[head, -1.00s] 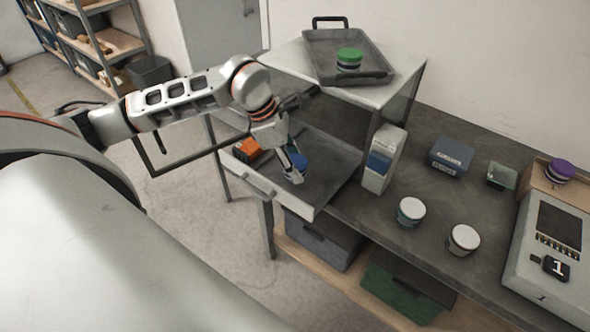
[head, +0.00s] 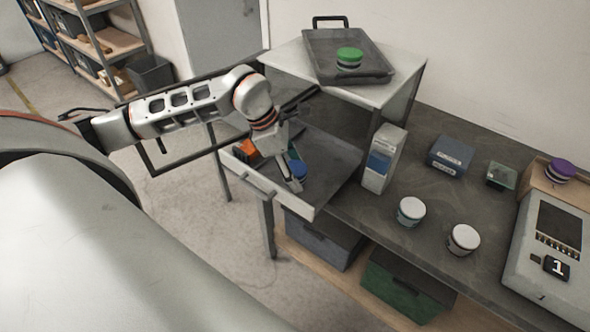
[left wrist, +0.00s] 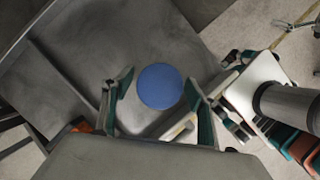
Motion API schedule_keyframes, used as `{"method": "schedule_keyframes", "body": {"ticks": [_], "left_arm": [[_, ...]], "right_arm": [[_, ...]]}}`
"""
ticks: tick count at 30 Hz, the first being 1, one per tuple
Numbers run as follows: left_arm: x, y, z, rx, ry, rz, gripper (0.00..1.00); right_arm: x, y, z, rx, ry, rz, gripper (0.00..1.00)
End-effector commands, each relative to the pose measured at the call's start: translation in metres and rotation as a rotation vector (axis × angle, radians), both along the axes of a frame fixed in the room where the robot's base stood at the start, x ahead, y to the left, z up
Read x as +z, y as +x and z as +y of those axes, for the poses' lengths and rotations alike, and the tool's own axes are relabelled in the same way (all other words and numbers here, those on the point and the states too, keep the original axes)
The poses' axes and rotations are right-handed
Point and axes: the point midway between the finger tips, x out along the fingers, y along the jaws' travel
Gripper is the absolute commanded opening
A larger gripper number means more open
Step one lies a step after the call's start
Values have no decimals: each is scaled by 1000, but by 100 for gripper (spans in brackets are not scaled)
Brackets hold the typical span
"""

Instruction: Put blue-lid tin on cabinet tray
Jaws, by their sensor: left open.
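The blue-lid tin (head: 300,170) stands in the pulled-out drawer (head: 335,183) of the cabinet, partly hidden by my left gripper (head: 294,179) in the head view. In the left wrist view its round blue lid (left wrist: 160,86) shows between the two open fingers of my left gripper (left wrist: 160,98), with a gap visible on the left side. I cannot tell whether the right-hand finger touches it. The cabinet tray (head: 378,74) is dark grey and lies on the cabinet's top (head: 405,88). A green-lid tin (head: 349,57) stands on it. My right gripper is not in view.
An orange item (head: 247,148) lies in the drawer's left part. A white-and-blue carton (head: 384,160) stands right of the drawer. Two white-lid tins (head: 411,211), a blue-grey box (head: 451,157) and a purple-lid tin (head: 560,171) are farther right. The tray has bare room around the green-lid tin.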

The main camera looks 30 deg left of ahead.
Motion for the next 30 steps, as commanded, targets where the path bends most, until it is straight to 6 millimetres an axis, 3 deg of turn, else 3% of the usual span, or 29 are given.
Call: {"method": "schedule_keyframes", "body": {"ticks": [18,30], "left_arm": [[98,-21,34,1,1,-4,58],[112,-25,39,-1,0,-2,58]], "right_arm": [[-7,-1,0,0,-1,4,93],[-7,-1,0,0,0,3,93]]}}
